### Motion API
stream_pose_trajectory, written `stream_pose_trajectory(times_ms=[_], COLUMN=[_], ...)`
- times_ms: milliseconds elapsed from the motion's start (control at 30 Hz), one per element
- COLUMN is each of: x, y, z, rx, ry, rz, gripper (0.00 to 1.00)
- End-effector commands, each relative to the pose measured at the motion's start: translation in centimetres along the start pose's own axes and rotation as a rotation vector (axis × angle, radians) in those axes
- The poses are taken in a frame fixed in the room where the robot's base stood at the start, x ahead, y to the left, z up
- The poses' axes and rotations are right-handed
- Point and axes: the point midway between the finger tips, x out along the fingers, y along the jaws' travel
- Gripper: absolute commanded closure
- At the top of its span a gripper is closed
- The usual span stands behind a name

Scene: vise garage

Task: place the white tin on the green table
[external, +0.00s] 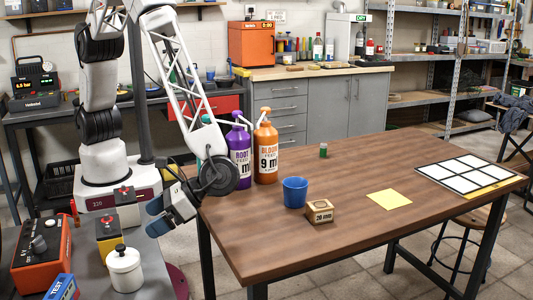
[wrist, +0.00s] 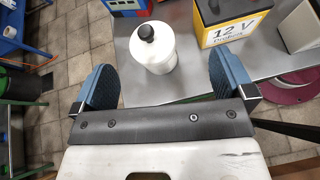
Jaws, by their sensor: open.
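The white tin (external: 125,272) is a squat round can with a lid and dark knob, standing upright on a grey bench at the lower left. In the wrist view, the white tin (wrist: 153,52) stands ahead between my two blue fingers, nearer the far end of them. My gripper (external: 157,216) is open and empty, above and to the right of the tin in the external view, not touching it. No green tabletop is clearly visible; the large table (external: 300,235) is brown wood.
A yellow-and-black 12 V battery (wrist: 228,20) stands close right of the tin. An orange box (external: 42,250) and a blue TEST box (external: 62,287) are near it. The brown table holds a blue cup (external: 294,192), a wooden block (external: 319,211), a yellow sheet (external: 390,199) and two pump bottles.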

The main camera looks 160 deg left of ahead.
Motion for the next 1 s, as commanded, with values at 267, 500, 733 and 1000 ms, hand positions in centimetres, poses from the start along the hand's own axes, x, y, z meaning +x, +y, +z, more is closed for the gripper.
stream_pose_trajectory(times_ms=[267,500,733,1000], x=[0.4,0.8,1.1,1.4], y=[-3.0,-6.2,-9.7,-14.1], z=[7.1,12.5,17.1,21.9], rx=[0.151,0.285,0.419,0.579], ry=[0.124,0.233,0.334,0.454], rz=[-0.083,-0.155,-0.223,-0.3], gripper=[0.0,0.0,0.0,0.0])
